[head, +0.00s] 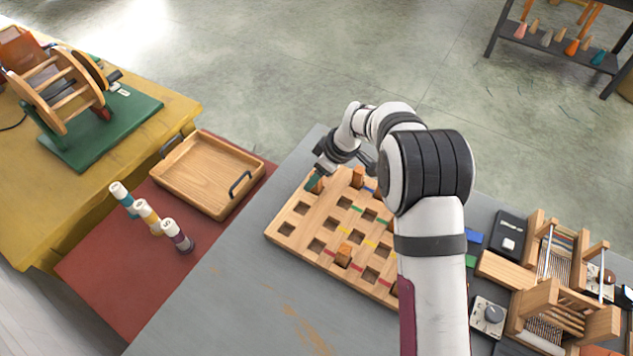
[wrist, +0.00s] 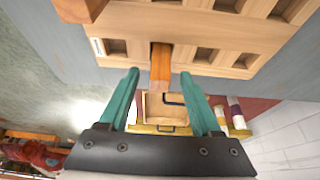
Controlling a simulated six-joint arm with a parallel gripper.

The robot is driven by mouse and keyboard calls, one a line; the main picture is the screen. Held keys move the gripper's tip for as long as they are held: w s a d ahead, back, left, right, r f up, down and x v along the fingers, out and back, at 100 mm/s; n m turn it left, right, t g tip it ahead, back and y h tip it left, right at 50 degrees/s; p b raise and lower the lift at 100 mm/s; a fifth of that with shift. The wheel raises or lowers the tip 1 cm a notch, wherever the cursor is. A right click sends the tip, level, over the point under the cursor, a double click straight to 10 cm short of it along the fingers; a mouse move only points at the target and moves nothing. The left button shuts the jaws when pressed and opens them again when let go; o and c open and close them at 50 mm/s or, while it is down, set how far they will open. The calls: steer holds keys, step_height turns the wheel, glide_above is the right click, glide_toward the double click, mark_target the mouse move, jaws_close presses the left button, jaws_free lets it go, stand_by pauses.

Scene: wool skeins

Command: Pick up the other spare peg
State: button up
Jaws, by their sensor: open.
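The wooden board (head: 320,258) has rows of square holes and lies on the grey table. My gripper (head: 314,178) is over its far left corner. In the wrist view my gripper (wrist: 160,76) is open, its two teal fingers apart. An orange-brown wooden peg (wrist: 160,66) stands in a hole at the board's edge and shows between the fingertips, with a gap on each side. In the head view this peg (head: 317,187) is partly hidden by the gripper. Another peg (head: 357,177) stands close by to the right, and one more (head: 343,256) stands nearer the front.
A wooden tray (head: 213,175) with dark handles sits on the red surface to the left, with several thread spools (head: 150,217) near it. A small loom (head: 565,285) and a black box (head: 508,238) are at the right. The grey table's front left is clear.

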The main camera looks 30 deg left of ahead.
steer(key=shift+a+f, duration=0.2)
steer(key=shift+f, duration=0.35)
jaws_close()
steer(key=r, duration=0.4)
steer(key=shift+w+d+r, duration=0.1)
steer(key=shift+d+r, duration=0.15)
steer(key=shift+r, duration=0.05)
steer(key=w+d+r, duration=0.2)
steer(key=d+r, duration=0.9)
steer(key=shift+r, duration=0.25)
